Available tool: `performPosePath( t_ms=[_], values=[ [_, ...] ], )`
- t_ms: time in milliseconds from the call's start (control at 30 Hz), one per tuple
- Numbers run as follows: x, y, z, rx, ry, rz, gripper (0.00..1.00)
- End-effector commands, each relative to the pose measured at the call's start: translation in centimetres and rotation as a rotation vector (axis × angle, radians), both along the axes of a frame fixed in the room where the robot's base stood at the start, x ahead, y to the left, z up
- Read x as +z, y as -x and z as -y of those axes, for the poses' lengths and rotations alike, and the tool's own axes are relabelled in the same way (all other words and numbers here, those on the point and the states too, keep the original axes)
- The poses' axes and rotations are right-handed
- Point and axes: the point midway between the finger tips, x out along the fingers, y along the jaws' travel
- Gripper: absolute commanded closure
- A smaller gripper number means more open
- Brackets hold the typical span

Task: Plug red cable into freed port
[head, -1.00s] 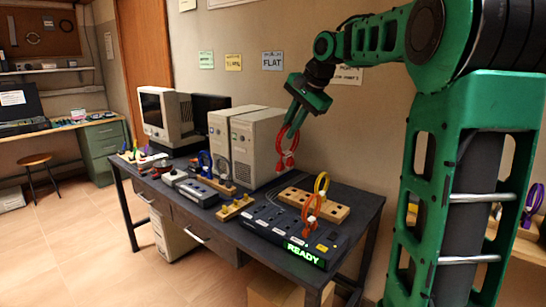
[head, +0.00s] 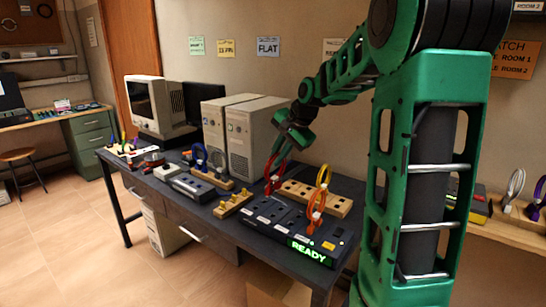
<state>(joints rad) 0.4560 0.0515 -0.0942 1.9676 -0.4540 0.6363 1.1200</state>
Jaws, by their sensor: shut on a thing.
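My gripper (head: 279,152) points down and is shut on the red cable (head: 274,174), a looped cable. The lower end of the red cable is at the back left part of the black port box (head: 267,228). I cannot tell whether it touches the box or sits in a port. The box has a lit green "READY" display (head: 308,250) on its front right. An orange cable (head: 316,205) stands upright at the box's right end. Small ports and labels show on the box top, but I cannot tell which port is the freed one.
A wooden holder (head: 335,206) with a yellow cable (head: 323,175) is behind the box. A small wooden block (head: 232,203) and a grey box (head: 192,186) are to the left. Two beige computer towers (head: 253,142) stand behind. The dark table (head: 205,222) has free room along its front edge.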

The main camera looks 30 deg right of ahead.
Motion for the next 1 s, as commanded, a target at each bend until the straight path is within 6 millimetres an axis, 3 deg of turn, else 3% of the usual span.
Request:
performPosePath(
  t_ms=[600, 1000],
  values=[
    [-4.6, 0.1, 0.5, -0.008, -0.001, 0.0, 1.0],
    [-5.8, 0.2, 0.5, -0.007, -0.001, 0.001, 1.0]
  ],
)
